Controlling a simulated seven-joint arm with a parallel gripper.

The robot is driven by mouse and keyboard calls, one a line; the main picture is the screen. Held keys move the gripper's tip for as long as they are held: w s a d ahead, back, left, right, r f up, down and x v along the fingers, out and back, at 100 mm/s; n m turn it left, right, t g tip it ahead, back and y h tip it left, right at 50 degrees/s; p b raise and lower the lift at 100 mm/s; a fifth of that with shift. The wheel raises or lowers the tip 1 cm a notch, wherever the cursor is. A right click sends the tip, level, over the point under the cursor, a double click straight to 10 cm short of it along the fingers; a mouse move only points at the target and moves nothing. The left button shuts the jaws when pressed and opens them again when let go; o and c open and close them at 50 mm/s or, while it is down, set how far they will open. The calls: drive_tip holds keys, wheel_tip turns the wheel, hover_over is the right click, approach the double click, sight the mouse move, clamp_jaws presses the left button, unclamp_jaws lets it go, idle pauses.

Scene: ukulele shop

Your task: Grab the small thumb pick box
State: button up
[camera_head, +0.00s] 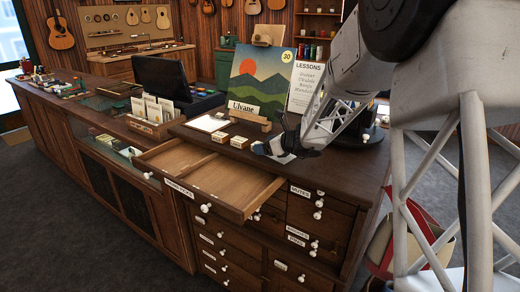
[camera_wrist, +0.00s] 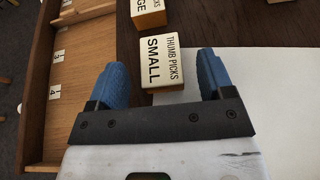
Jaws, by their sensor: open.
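The small thumb pick box (camera_wrist: 163,62) has a cream top reading "THUMB PICKS SMALL" and tan sides. It sits on the dark cabinet top, and also shows in the head view (camera_head: 239,142). My gripper (camera_wrist: 161,76) is open, with its blue fingers to the left and right of this box in the wrist view. I see no finger touching it, and cannot tell how far above the top the fingertips are. In the head view my gripper (camera_head: 272,149) is low over the cabinet top, just right of the box.
A second similar box (camera_wrist: 150,14), its label ending in "GE", stands close beyond it. An open divided drawer (camera_head: 215,177) juts out in front. A white sheet (camera_wrist: 262,128) lies under my gripper's right side. The sunset poster (camera_head: 262,80) and lessons sign (camera_head: 305,85) stand behind.

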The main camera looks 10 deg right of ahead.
drive_tip(key=shift+x, duration=1)
drive_tip(key=shift+c, duration=0.3)
drive_tip(key=shift+d, duration=0.1)
drive_tip(key=c, duration=0.9)
